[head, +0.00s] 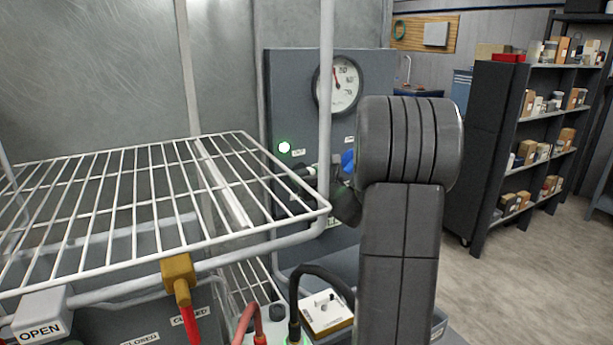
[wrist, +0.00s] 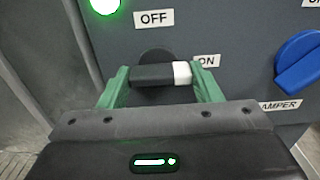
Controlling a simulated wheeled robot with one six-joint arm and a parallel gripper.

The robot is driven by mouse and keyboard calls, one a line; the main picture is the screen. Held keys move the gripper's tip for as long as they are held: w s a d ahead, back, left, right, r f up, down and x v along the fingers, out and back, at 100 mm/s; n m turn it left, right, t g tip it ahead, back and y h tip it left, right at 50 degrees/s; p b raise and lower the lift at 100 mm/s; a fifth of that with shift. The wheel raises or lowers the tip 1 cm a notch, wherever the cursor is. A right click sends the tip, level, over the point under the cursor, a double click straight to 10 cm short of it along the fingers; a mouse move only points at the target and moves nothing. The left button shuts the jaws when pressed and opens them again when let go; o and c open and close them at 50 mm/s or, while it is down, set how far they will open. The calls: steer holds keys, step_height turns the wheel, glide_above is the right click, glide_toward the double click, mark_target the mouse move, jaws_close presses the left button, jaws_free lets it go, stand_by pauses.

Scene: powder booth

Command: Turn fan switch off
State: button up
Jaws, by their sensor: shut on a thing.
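The fan switch (wrist: 152,75), a black bar handle with a white tip, shows in the wrist view on a dark grey panel. It lies level, its white tip to the right beside the ON label (wrist: 207,61). The OFF label (wrist: 154,19) is above it. My gripper (wrist: 161,80) has its two green fingers at the left and right ends of the handle and is shut on it. A green lamp glows (wrist: 104,4) above left, and it also shows in the head view (head: 284,147). In the head view my arm and the rack post hide most of the switch.
A blue damper knob (wrist: 300,62) is right of the switch. A round gauge (head: 340,84) sits above on the panel. A white wire rack (head: 150,200) fills the left front, its post close to my arm. Shelves (head: 540,120) stand right; the floor (head: 545,270) there is clear.

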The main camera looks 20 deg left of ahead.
steer(key=shift+f+n+b, duration=0.1)
steer(key=shift+n+b, duration=0.2)
steer(key=shift+b, duration=0.25)
steer(key=n+b, duration=1.7)
steer(key=b, duration=0.4)
steer(key=shift+s+a, duration=0.1)
steer(key=o, duration=1)
